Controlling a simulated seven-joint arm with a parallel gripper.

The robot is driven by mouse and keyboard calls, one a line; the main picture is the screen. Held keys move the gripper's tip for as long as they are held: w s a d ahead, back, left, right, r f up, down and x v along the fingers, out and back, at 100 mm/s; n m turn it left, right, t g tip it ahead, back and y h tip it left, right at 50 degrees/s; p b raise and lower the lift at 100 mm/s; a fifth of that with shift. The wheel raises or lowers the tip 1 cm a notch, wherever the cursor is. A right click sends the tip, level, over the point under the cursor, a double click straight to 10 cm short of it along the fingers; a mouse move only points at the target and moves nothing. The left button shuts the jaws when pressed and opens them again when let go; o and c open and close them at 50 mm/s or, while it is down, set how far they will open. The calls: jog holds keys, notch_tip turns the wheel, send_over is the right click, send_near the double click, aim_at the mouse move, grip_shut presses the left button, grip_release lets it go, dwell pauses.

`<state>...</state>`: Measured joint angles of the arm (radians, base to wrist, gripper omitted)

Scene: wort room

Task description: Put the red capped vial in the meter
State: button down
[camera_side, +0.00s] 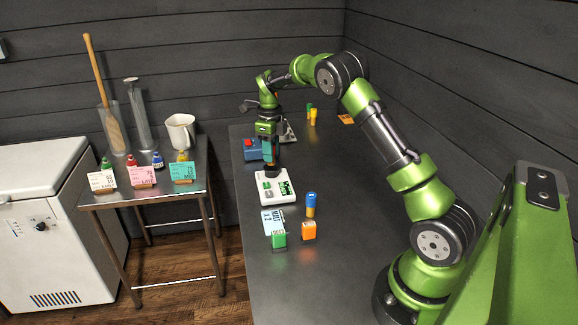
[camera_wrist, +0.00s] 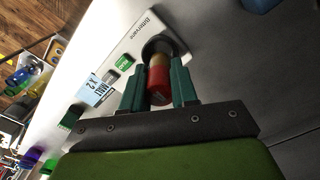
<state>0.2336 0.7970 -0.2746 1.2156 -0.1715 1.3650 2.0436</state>
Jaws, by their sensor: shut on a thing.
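My gripper (camera_side: 270,166) is above the back part of the white meter (camera_side: 284,199) in the side view. In the wrist view my gripper (camera_wrist: 158,84) has its two teal fingers shut on the red capped vial (camera_wrist: 159,95). The red cap lies between the fingers and the amber body points toward the dark round well (camera_wrist: 160,47) of the meter (camera_wrist: 118,58). The vial's lower end overlaps the well; I cannot tell how deep it sits.
Two vials (camera_side: 312,116) stand farther back. The bench's near part is clear.

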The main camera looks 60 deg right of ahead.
aim_at(271, 165)
jog(key=shift+f, duration=1.3)
jog(key=shift+f, duration=0.75)
jog(key=c, duration=0.9)
grip_release()
jog(key=shift+o, duration=0.2)
notch_tip(271, 165, up, 13)
jog(key=shift+r, duration=0.15)
jog(key=s+a+r+n+t+y, duration=0.1)
jog(key=s+a+r+n+t, duration=0.3)
jog(key=s+a+r+n, duration=0.75)
jog(key=s+a+f+n+t+y, duration=0.1)
jog(key=s+a+f+n+t, duration=0.2)
jog(key=s+a+n, duration=0.9)
jog(key=s+f+n, duration=0.1)
jog(key=s+n, duration=0.1)
jog(key=n, duration=0.4)
jog(key=shift+f, duration=0.35)
